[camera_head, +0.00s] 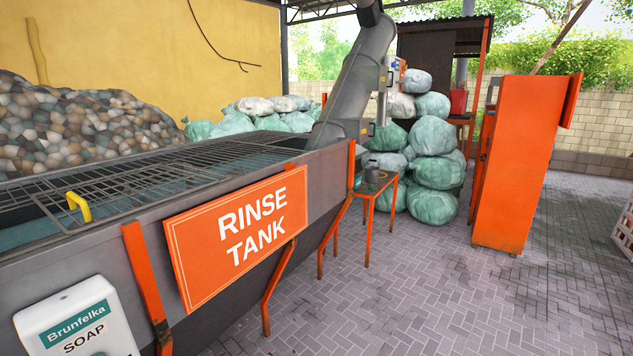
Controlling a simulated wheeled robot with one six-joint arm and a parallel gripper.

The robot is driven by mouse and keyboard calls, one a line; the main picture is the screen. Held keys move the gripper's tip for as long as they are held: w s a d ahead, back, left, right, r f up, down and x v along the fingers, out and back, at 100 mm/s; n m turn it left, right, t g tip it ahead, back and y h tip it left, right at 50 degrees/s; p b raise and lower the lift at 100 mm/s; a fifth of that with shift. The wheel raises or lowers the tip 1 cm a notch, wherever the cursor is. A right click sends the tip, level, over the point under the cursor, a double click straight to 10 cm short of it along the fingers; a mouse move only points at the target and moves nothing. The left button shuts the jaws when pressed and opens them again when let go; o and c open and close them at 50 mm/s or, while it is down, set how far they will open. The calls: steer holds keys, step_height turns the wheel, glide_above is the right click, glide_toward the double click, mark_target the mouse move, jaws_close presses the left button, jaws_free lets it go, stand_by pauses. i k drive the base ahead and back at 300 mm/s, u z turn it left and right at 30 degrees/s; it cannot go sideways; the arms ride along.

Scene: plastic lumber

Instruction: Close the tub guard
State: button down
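The tub guard is a dark metal grid (150,172) over the grey rinse tank (325,172) at the left. It lies flat or nearly flat. I cannot tell whether it rests fully on the rim or sits a little raised. A yellow handle (79,206) stands up at its near side, close to the tank's front rim. Bluish water (22,234) shows at the near left beside the grid. The guard's left end is cut off by the picture edge. My gripper is not in view.
A rinse tank sign (238,232) and a soap dispenser (78,325) are on the tank's front. A grey sloping tube (357,75) rises at its far end. An orange stand (375,205), stacked bags (433,172) and an orange cabinet (515,165) stand beyond. The paved floor (430,290) is clear.

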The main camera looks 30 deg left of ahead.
mark_target(73, 196)
steer(key=u, duration=0.65)
steer(key=i, duration=1.1)
steer(key=u, duration=1.05)
